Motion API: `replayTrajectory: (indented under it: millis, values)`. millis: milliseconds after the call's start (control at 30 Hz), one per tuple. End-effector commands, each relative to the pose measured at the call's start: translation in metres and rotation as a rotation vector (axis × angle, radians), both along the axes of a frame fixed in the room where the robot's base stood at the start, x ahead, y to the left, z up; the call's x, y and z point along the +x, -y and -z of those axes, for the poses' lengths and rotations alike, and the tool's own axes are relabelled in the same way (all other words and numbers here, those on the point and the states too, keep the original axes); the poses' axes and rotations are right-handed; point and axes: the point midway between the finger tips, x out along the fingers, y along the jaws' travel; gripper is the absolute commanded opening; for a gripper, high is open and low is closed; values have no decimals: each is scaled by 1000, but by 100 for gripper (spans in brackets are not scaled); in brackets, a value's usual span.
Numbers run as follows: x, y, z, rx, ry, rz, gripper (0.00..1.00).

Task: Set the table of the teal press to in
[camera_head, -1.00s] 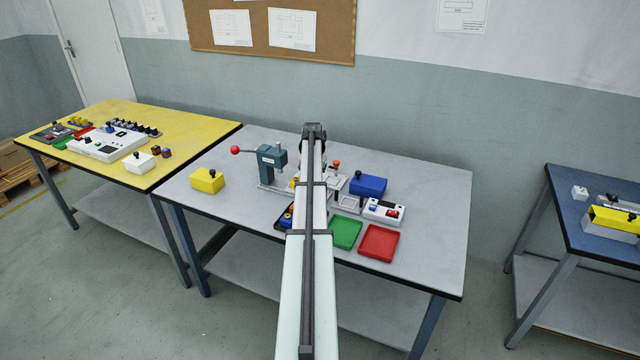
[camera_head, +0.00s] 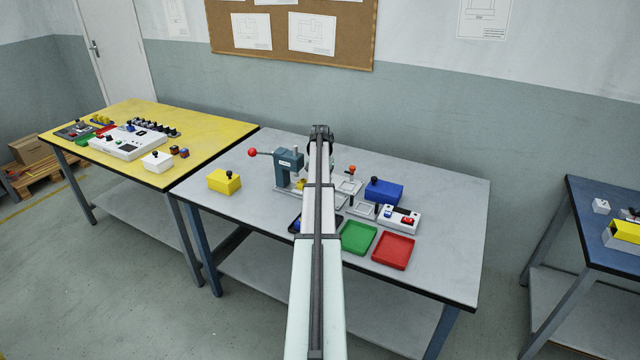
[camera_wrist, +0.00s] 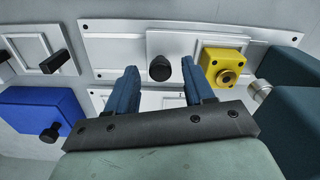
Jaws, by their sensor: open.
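The teal press (camera_head: 287,168) stands on the grey bench in the head view, with its red-balled lever (camera_head: 252,153) sticking out to the left. In the wrist view, part of its teal body (camera_wrist: 292,80) shows at the right edge. A grey sliding plate, apparently the press table (camera_wrist: 185,43), carries a black knob (camera_wrist: 160,69) and a yellow block (camera_wrist: 223,66) with a round hole. My gripper (camera_wrist: 159,78) is open, its two blue fingers on either side of the knob in the picture. I cannot tell whether they touch it. My arm hides the gripper in the head view.
A blue box (camera_head: 384,192), a white switch box (camera_head: 400,218), a green tray (camera_head: 358,238) and a red tray (camera_head: 393,250) stand right of my arm. A yellow box (camera_head: 224,181) is at left. The bench's right end is clear.

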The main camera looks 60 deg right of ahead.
Motion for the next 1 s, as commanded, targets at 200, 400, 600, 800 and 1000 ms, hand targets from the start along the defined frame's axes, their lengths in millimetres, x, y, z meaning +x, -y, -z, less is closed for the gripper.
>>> replayTrajectory:
  millis: [200,400,600,800,1000]
  values:
    - [0,0,-18,-2,0,0,53]
    - [0,1,-55,-2,0,0,53]
    - [0,1,-93,-2,1,0,53]
    - [0,1,-122,-2,0,0,53]
    - [0,0,-136,0,0,0,53]
